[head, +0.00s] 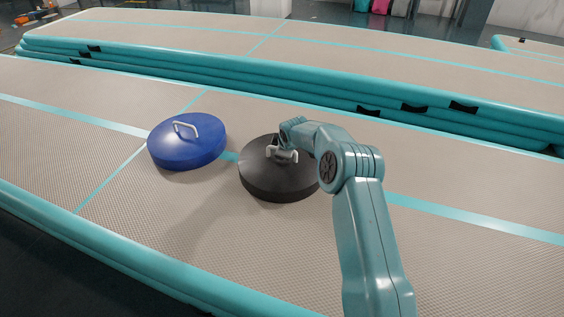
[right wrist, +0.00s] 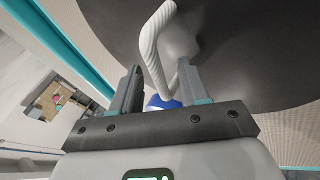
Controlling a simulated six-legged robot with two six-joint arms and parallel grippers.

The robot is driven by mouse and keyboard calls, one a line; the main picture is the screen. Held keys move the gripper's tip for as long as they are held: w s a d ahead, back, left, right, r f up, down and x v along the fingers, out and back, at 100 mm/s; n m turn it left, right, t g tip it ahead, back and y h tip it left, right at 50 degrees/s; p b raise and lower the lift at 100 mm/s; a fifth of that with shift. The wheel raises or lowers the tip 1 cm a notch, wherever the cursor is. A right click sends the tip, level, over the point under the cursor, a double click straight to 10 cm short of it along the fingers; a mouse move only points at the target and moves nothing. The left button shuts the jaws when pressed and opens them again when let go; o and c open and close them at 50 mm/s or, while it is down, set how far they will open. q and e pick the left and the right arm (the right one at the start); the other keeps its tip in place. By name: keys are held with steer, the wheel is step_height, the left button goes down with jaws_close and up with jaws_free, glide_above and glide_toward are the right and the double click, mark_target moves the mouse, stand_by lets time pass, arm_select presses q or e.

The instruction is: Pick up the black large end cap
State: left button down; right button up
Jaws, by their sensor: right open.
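The black large end cap (head: 272,184) lies flat on the inflatable track, right of the blue cap. In the right wrist view its dark underside-like round face (right wrist: 255,45) fills the upper right, with a pale bent handle (right wrist: 153,62) standing out from it. My right gripper (head: 284,155) is over the cap's middle, at its handle. In the right wrist view the right gripper (right wrist: 160,85) is open, with the handle reaching between its two fingers. I cannot tell if either finger touches it. My left gripper is not in view.
A blue cap (head: 190,148) with a white handle lies just left of the black one, a small gap apart. The track (head: 120,190) is otherwise clear around them. Teal tubes (head: 120,258) edge it at the front, and a stacked track (head: 300,88) stands behind.

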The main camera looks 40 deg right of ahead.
steer(key=shift+w+f, duration=0.25)
steer(key=shift+f, duration=0.05)
steer(key=shift+d, duration=0.1)
jaws_close()
stand_by(1.2)
